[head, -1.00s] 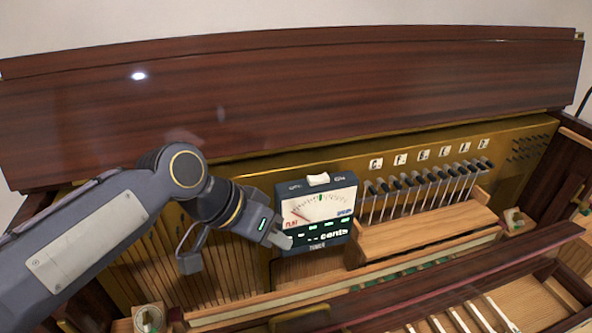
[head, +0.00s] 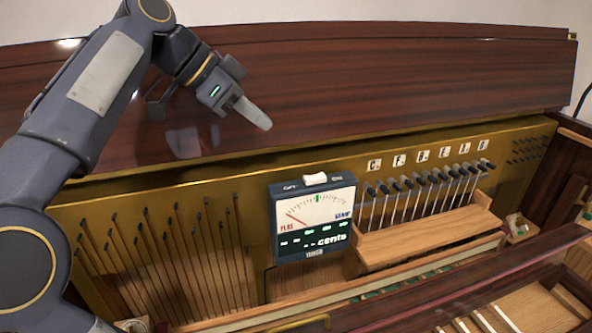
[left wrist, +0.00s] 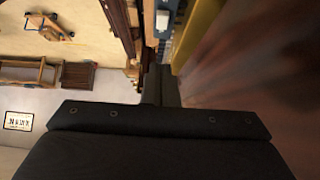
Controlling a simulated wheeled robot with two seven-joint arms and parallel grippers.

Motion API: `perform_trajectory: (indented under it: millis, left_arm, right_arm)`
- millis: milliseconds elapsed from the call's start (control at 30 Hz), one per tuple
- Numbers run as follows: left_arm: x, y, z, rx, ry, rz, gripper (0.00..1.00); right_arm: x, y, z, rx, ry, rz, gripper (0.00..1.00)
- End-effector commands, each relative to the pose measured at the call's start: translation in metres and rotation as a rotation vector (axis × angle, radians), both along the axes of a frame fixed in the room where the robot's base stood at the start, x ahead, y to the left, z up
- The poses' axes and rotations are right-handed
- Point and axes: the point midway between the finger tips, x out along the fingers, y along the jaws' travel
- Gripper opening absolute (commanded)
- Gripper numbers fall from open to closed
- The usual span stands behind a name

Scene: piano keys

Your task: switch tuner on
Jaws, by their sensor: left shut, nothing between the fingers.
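The tuner (head: 313,240) is a dark blue-grey box in the middle of the piano's open front. It has a white dial with its red needle at the left, FLAT side and a dark display with pale dashes and "cents". A white rocker switch (head: 315,179) sits on its top between two small labels; I cannot tell which way it is tipped. My left gripper (head: 256,116) is shut and empty, above and left of the tuner, apart from it. In the left wrist view the switch (left wrist: 162,22) shows just beyond the fingers (left wrist: 161,85). My right gripper is not in view.
A dark wooden panel (head: 400,85) rises behind the gripper. A row of black-tipped pins (head: 430,180) stands right of the tuner above a wooden block (head: 420,232). Several thin rods (head: 165,250) stand to its left. The space above the tuner is clear.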

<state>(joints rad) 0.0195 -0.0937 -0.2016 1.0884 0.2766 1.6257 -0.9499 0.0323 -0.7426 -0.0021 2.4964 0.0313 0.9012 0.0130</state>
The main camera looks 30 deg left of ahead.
Motion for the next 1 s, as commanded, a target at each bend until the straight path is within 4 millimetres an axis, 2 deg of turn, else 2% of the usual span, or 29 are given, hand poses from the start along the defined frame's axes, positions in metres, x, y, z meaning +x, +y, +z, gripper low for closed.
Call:
perform_trajectory:
  millis: [367,833,1000]
  left_arm:
    - [0.005,-0.005,-0.007,-0.002,0.001,0.001,0.0]
    - [0.053,-0.047,-0.074,-0.001,0.005,0.0,0.0]
    - [0.052,-0.045,-0.099,-0.001,0.003,0.003,0.0]
  right_arm:
    - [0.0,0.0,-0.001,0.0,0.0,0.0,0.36]
    - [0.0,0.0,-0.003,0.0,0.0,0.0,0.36]
    - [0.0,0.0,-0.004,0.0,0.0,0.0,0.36]
